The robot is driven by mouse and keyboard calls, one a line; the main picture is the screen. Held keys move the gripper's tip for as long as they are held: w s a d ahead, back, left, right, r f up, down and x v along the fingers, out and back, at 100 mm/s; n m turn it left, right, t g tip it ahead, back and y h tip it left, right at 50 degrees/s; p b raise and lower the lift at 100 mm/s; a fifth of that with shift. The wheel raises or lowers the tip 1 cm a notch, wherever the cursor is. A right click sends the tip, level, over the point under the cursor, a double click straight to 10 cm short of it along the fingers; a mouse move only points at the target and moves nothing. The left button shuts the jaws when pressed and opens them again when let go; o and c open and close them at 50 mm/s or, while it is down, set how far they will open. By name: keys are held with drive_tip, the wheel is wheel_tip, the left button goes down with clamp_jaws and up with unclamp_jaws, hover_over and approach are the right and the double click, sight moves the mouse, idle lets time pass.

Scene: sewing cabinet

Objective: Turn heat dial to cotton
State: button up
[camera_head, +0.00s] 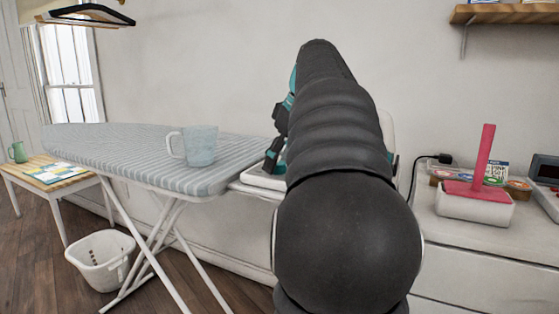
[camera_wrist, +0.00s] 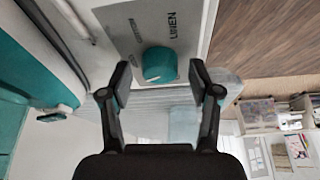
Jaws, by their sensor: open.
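The teal heat dial (camera_wrist: 160,63) shows in the wrist view on a light grey panel (camera_wrist: 190,22). The word LINEN is printed on the panel beside the dial, with other lettering that I cannot read. My gripper (camera_wrist: 160,70) is open, with one dark finger on each side of the dial. Gaps show between the fingers and the dial, and I cannot tell its depth relative to them.
A teal and white body (camera_wrist: 45,50) lies close on the left in the wrist view. In the head view, a pale mug (camera_head: 201,146) stands on the striped ironing board (camera_head: 105,145). A red-handled white block (camera_head: 475,207) sits on the right cabinet, and a white basket (camera_head: 101,262) is on the floor.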

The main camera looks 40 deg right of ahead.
drive_tip(key=shift+c, duration=0.2)
drive_tip(key=c, duration=1.1)
drive_tip(key=m+h+p, duration=0.1)
drive_tip(key=m, duration=0.2)
drive_tip(key=shift+a+m, duration=0.15)
drive_tip(key=shift+m, duration=0.25)
drive_tip(key=m+h+p, duration=0.1)
drive_tip(key=m+h, duration=0.1)
drive_tip(key=m, duration=0.2)
drive_tip(key=shift+a+r+m+p, duration=0.1)
drive_tip(key=shift+m+p, duration=0.2)
drive_tip(key=m+g+h+p, duration=0.1)
drive_tip(key=m, duration=0.2)
drive_tip(key=shift+w+m, duration=0.1)
drive_tip(key=shift+m, duration=0.2)
drive_tip(key=shift+m+g+h, duration=0.6)
drive_tip(key=shift+m+g, duration=0.1)
drive_tip(key=shift+m, duration=1.5)
